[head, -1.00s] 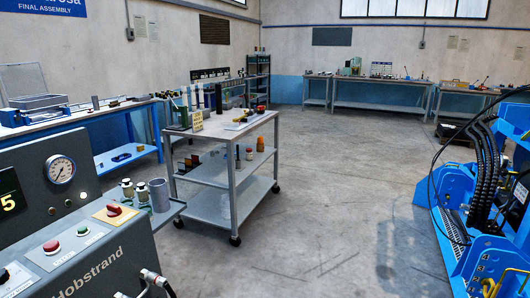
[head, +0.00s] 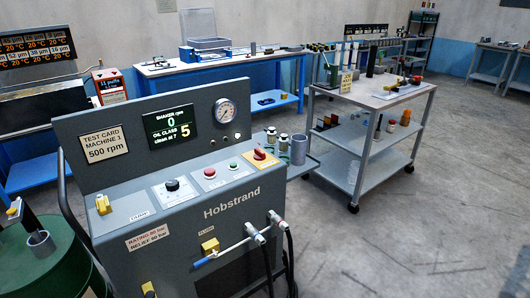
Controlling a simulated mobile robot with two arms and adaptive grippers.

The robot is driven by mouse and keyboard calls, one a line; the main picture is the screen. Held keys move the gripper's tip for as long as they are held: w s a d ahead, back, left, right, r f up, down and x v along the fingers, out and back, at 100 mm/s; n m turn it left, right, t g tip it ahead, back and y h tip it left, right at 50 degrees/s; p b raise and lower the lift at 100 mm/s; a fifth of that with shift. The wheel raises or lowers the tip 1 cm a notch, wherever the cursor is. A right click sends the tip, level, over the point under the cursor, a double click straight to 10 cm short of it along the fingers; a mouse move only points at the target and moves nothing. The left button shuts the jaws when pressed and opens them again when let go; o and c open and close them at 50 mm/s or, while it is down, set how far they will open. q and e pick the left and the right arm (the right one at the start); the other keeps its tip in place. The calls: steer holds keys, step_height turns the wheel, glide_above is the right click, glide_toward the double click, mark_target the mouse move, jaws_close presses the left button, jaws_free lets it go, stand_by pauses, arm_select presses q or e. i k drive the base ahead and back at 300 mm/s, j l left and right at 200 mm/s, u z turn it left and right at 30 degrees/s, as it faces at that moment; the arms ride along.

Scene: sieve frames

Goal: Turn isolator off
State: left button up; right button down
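The grey Hobstrand machine (head: 180,230) stands at the left and centre of the head view. At the right end of its sloped panel is a red rotary handle (head: 259,154) on a yellow plate (head: 262,163), which looks like the isolator. Its lettering is too small to read, and I cannot tell its on or off position. Its display (head: 170,129) is lit, showing shaker rpm 0 and oil class 5. Neither of my grippers is in view.
Red (head: 210,172) and green (head: 233,165) buttons and a black knob (head: 172,185) are on the same panel. A blue-handled lever (head: 215,256) and hoses stick out in front. A grey trolley (head: 375,100) stands to the right, with open floor beyond it.

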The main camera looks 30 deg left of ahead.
mark_target(259, 155)
steer(key=i+j, duration=0.15)
steer(key=j, duration=0.2)
steer(key=i+j, duration=0.2)
steer(key=j, duration=0.15)
steer(key=i+j, duration=0.15)
steer(key=j, duration=0.2)
